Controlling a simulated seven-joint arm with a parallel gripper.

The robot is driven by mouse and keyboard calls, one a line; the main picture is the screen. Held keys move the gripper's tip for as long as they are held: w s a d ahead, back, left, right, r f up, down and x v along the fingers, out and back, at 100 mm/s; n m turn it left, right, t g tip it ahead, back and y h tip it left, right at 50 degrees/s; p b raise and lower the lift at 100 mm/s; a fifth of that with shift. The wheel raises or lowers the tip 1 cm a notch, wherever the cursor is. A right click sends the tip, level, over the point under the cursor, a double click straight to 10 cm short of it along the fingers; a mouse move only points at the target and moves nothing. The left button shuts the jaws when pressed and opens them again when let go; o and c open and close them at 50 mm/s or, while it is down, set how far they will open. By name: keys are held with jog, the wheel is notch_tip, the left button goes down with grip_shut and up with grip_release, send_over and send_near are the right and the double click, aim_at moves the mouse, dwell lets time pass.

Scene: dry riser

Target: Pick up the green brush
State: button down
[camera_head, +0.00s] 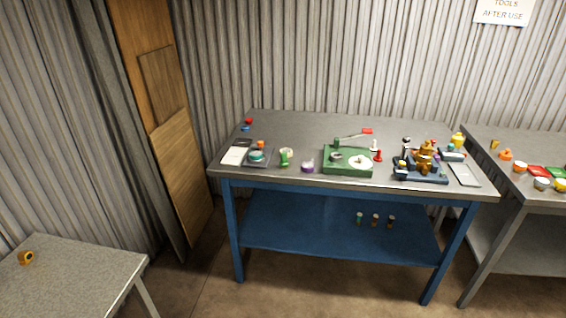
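Small green items stand on the metal-topped workbench (305,122), and they are too small for me to be sure which is the brush. One is an upright green object (284,160) with a pale round top, near the front edge left of centre. Another is a small green upright piece (336,143) at the back of a green tray (348,172). My gripper is not in view.
A dark blue tray (420,178) with brass-coloured parts stands right of the green tray. A purple-and-white pot (307,166) sits close to the upright green object. The blue lower shelf (300,240) holds several small bottles. A grey table (75,275) is at lower left.

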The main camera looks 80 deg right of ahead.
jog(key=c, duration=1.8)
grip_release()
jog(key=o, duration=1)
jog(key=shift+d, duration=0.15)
